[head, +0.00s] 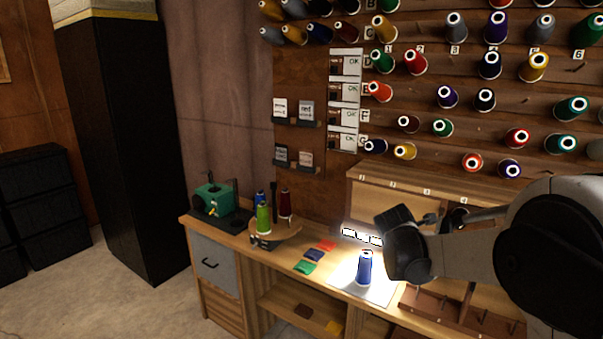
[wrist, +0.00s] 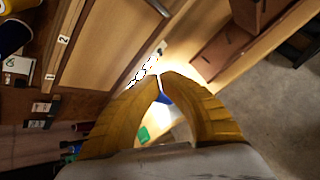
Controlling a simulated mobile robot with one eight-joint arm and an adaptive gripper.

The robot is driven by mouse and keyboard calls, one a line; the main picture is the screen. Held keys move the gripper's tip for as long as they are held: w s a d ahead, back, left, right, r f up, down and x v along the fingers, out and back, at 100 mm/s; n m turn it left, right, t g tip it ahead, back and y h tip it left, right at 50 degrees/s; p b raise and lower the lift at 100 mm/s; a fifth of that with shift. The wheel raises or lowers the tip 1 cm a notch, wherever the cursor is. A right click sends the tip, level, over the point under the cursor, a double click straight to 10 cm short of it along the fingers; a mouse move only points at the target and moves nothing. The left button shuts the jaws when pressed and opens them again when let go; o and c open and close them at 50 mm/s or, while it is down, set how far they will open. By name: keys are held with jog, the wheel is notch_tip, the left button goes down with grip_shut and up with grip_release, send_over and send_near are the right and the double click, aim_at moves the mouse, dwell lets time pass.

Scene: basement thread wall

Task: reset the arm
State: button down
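My gripper (wrist: 161,76) shows in the wrist view as two yellow ridged fingers. Their tips come together with only a thin bright gap, and nothing is held between them. A blue thread cone (head: 365,268) stands upright on a brightly lit white pad (head: 381,292) on the bench. Part of the blue cone (wrist: 165,99) shows behind the fingers in the wrist view. In the head view my arm reaches in from the right, its dark end just right of and above the cone; the fingers cannot be made out there.
The wooden bench (head: 228,229) carries a green machine (head: 213,198), a stand with several cones (head: 263,219) and coloured swatches (head: 314,254). A peg wall of thread cones (head: 447,97) rises behind. A row of pegs (head: 461,311) lies under my arm.

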jog(key=s+a+r+m+g+y, duration=0.1)
jog(key=s+a+r+m, duration=0.2)
jog(key=s+m, duration=0.55)
jog(key=s+a+r+m+y, duration=0.2)
jog(key=s+a+r+m, duration=0.15)
jog(key=s, duration=0.95)
jog(key=s+a+f+m+y, duration=0.1)
jog(key=s+m, duration=0.3)
jog(key=s, duration=0.4)
jog(key=s+a+f+m+y, duration=0.1)
jog(key=s+a+f+m, duration=0.2)
jog(key=s, duration=0.5)
jog(key=f+m, duration=0.1)
jog(key=m, duration=0.1)
jog(key=shift+s+a+f+m+g, duration=0.15)
jog(key=shift+a+f+m+g, duration=0.15)
jog(key=shift+g, duration=0.1)
